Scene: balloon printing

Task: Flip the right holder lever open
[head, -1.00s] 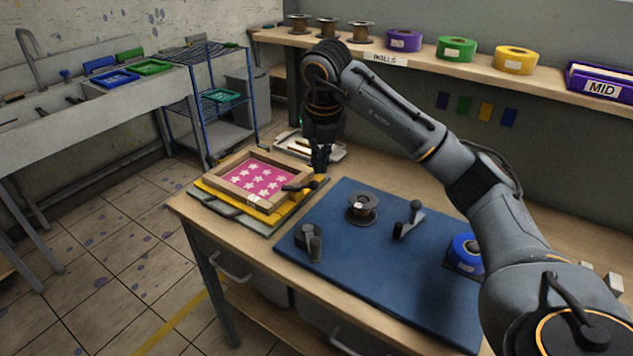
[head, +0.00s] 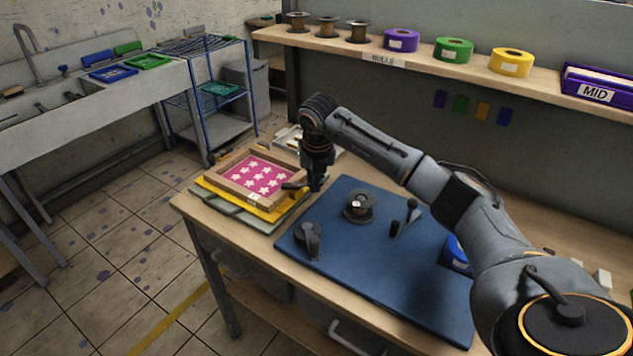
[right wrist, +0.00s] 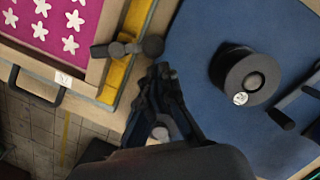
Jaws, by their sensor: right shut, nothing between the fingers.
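The right holder lever (head: 293,185) is a dark lever with a round knob at the right side of the wooden frame (head: 232,194) with its pink starred screen. In the right wrist view the lever (right wrist: 125,48) lies across the frame's edge and the yellow board, its knob (right wrist: 153,46) pointing right toward the blue mat. My right gripper (head: 316,187) is shut and empty, low beside the lever's knob end. In the right wrist view its fingertips (right wrist: 163,75) are just below the knob; I cannot tell whether they touch it. My left gripper is not in view.
The blue mat (head: 350,270) right of the frame carries a dark spool (head: 358,205), two dark levered pieces (head: 309,240) (head: 405,218) and a blue roll (head: 455,252). A pale tray (head: 290,138) lies behind my gripper. A shelf (head: 430,65) with rolls runs along the back.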

